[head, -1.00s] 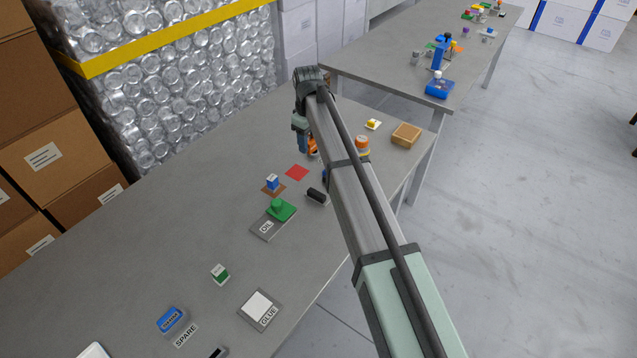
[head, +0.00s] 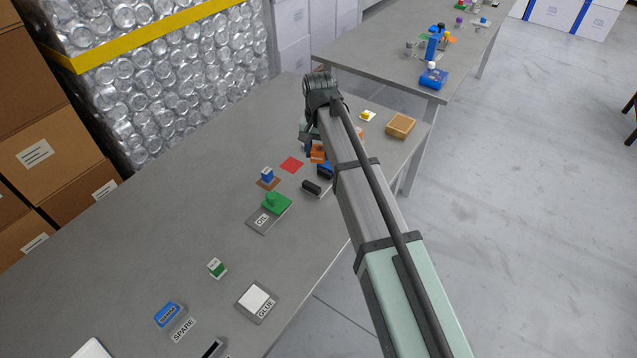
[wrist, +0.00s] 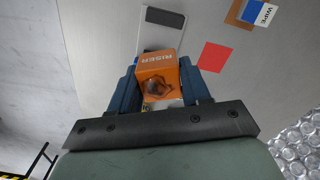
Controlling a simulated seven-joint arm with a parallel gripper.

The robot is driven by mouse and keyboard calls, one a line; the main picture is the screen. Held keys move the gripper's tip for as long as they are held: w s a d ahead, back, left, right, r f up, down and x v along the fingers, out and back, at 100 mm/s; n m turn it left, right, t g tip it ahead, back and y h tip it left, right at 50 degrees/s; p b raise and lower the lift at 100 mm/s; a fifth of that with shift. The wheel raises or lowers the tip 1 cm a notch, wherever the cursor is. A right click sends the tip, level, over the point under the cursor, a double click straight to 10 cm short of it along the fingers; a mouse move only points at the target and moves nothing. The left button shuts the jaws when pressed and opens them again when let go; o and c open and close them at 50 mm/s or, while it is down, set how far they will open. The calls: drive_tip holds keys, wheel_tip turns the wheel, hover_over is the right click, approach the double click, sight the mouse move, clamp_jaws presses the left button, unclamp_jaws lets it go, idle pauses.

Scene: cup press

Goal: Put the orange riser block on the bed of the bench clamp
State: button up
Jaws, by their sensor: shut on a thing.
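The orange riser block (wrist: 157,66), marked RISER, is between the two blue fingers of my gripper (wrist: 159,80) in the wrist view. My gripper is shut on it. In the head view the block (head: 318,152) shows below my gripper (head: 312,149), partly hidden by the arm. What seems to be the bench clamp shows as a dark jaw (head: 311,187) and a blue part (head: 325,170) beside my forearm. In the wrist view its dark jaw (wrist: 165,17) lies just beyond the block. The block hides much of the bed, and I cannot tell its height above it.
A red square (head: 291,165) lies left of the clamp. A tan box (head: 400,126) is at the right. The table's left side is clear.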

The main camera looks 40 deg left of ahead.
sight(319, 183)
drive_tip(key=m, duration=0.4)
drive_tip(key=shift+f+m, duration=0.1)
drive_tip(key=shift+m, duration=0.2)
drive_tip(key=shift+f, duration=4.9)
drive_tip(key=shift+f, duration=0.15)
drive_tip(key=o, duration=1.2)
drive_tip(key=shift+c, duration=0.2)
wheel_tip(319, 183, up, 12)
drive_tip(key=shift+r, duration=0.15)
